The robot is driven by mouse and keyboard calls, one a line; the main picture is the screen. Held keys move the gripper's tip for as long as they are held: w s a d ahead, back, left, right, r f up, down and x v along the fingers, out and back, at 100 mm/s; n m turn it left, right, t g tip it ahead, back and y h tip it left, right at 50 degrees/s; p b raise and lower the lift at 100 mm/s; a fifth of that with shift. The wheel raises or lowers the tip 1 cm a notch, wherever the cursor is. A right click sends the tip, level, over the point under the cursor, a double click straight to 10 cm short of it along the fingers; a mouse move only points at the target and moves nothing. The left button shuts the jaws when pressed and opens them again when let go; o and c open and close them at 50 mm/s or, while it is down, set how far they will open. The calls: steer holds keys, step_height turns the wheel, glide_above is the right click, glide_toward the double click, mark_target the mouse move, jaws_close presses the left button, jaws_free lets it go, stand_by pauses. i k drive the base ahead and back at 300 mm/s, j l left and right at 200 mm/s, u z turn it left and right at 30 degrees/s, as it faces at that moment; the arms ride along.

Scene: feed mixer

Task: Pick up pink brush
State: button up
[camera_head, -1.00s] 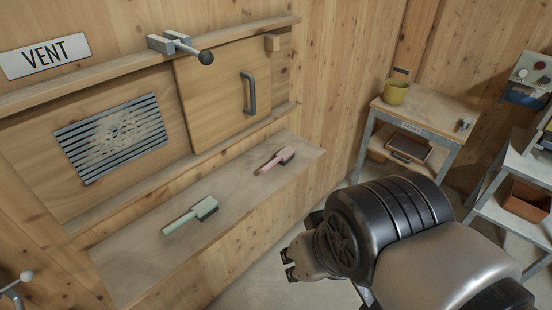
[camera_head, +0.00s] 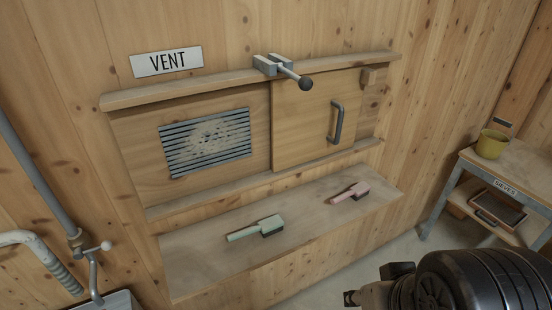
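The pink brush (camera_head: 350,193) lies on the right part of the wooden shelf (camera_head: 200,262) below the vent. Its handle points to the lower left and its head is at the upper right. A green brush (camera_head: 257,228) lies on the same shelf to its left, apart from it. My gripper (camera_head: 350,298) shows at the bottom edge, right of the middle, partly hidden by my arm and cut off by the frame. It is in front of the shelf and away from both brushes. I cannot make out its finger opening.
A sliding wooden door (camera_head: 303,122) with a dark handle is above the shelf, beside the dusty vent grille (camera_head: 207,141). A clamp with a black knob (camera_head: 305,83) sticks out above. A yellow pot (camera_head: 491,144) stands on a side table at right. Pipes (camera_head: 45,262) are at left.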

mark_target(357, 192)
steer(key=i+z, duration=0.85)
steer(key=i+j+z, duration=0.25)
steer(key=z, duration=0.2)
steer(key=i, duration=0.15)
